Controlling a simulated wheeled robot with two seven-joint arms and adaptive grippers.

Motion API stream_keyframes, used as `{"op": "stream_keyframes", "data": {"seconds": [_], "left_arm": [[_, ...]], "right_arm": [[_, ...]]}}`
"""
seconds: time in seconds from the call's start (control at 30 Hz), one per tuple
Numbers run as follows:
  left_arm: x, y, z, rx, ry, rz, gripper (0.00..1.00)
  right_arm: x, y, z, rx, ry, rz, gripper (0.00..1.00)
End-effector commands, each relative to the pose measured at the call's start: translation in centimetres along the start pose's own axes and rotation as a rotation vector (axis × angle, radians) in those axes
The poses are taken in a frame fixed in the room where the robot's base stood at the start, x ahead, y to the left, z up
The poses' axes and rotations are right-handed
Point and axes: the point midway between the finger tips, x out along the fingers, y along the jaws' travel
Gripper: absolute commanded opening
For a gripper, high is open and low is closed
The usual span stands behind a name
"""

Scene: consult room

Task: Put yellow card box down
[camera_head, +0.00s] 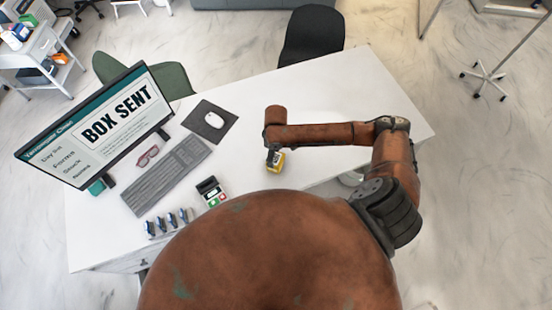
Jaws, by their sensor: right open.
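The yellow card box (275,167) is small and stands on the white desk (330,90), right of the keyboard. My right gripper (273,153) is directly above it, at the end of the rust-brown arm that comes in from the right. The gripper is open. It partly covers the box's top, and I cannot tell whether its fingers touch the box. My left gripper is not in view.
A monitor (98,122) reading "BOX SENT" stands at the left. Around the desk's middle are a keyboard (166,177), glasses (148,156), a mouse (214,120) on a dark mat, a card terminal (211,192) and several small blue-and-white items (168,222). The right desk end is clear.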

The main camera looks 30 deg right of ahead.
Motion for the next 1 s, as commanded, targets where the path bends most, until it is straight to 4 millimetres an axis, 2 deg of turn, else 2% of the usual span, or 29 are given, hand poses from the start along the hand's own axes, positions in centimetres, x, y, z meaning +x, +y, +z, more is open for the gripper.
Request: {"op": "stream_keyframes", "data": {"seconds": [0.1, 0.3, 0.93, 1.0], "left_arm": [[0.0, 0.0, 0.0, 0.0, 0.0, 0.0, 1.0], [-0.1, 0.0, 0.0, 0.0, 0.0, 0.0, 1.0], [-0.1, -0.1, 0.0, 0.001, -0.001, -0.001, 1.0], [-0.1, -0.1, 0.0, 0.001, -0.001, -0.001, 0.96]], "right_arm": [[-2.3, 0.0, 0.0, -0.001, 0.001, 0.001, 0.7], [-4.3, 0.0, 0.0, 0.0, 0.001, 0.0, 0.7], [-4.7, 0.0, 0.0, 0.0, 0.0, 0.0, 0.7], [-4.7, 0.0, 0.0, 0.0, 0.0, 0.0, 0.66]]}}
